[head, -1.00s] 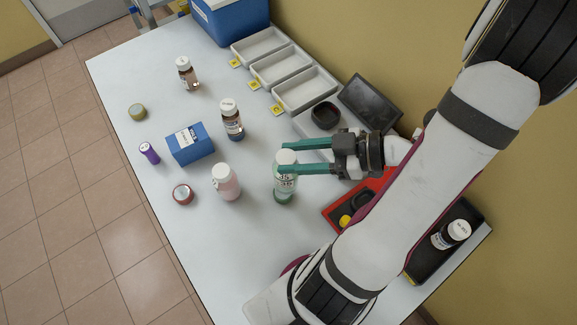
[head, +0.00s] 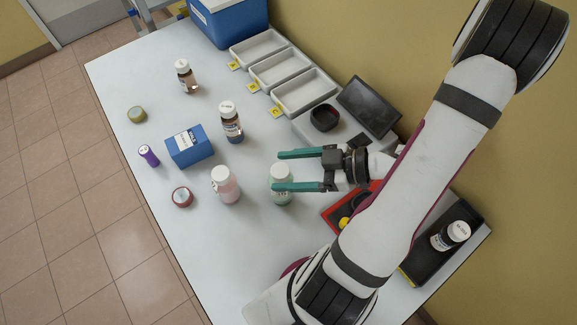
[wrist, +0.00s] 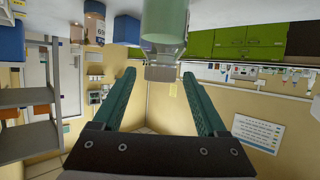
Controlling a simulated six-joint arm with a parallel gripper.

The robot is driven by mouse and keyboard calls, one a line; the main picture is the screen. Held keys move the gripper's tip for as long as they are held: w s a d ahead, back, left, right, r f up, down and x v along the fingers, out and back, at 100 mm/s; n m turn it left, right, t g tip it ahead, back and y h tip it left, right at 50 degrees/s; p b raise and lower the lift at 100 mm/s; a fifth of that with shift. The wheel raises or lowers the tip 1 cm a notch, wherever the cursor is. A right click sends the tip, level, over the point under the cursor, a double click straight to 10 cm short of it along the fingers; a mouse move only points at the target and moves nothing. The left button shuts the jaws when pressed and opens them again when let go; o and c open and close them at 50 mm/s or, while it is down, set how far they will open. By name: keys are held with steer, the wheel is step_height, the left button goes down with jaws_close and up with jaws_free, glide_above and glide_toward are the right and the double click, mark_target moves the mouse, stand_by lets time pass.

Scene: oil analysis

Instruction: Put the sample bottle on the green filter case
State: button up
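Several bottles with white caps stand on the table; I cannot tell which one the task calls the sample bottle. The green bottle (head: 281,196) stands upright by my gripper (head: 277,171). My gripper is open, its teal fingers on either side of the cap in the head view, with the near finger hiding part of the bottle. The wrist view shows the green bottle (wrist: 165,22) upside down, just past the spread fingertips. A pink bottle (head: 226,187) stands to its left. Brown bottles stand farther back (head: 231,124) and (head: 187,78). The olive-green round case (head: 137,115) lies flat near the left edge, with nothing on it.
A red round case (head: 182,197), a purple cylinder (head: 149,156) and a blue box (head: 189,147) lie between. Grey trays (head: 280,68) and a blue cooler (head: 230,18) are at the back. A black tray (head: 423,262) holds another bottle (head: 450,236).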

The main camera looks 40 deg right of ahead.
steer(key=shift+r, duration=0.2)
steer(key=v, duration=0.3)
steer(key=shift+s+d, duration=0.1)
steer(key=shift+d, duration=0.05)
step_height(320, 180, up, 7)
steer(key=w+d+r+m+h, duration=0.3)
steer(key=w+d+m+h, duration=0.4)
steer(key=w+d+h, duration=0.45)
steer(key=s+a+m+g+y, duration=0.2)
steer(key=s+a+m+g, duration=0.1)
steer(key=s+a, duration=0.6)
steer(key=s+a+f+m+g+y, duration=0.1)
steer(key=s+a+m+g, duration=0.3)
steer(key=s+a, duration=0.5)
steer(key=a+g+y, duration=0.1)
steer(key=a+g, duration=0.1)
steer(key=a, duration=0.6)
steer(key=shift+s+a+f+m+g, duration=0.15)
steer(key=shift+s+f+m+g, duration=0.1)
steer(key=shift+f+m+g, duration=0.1)
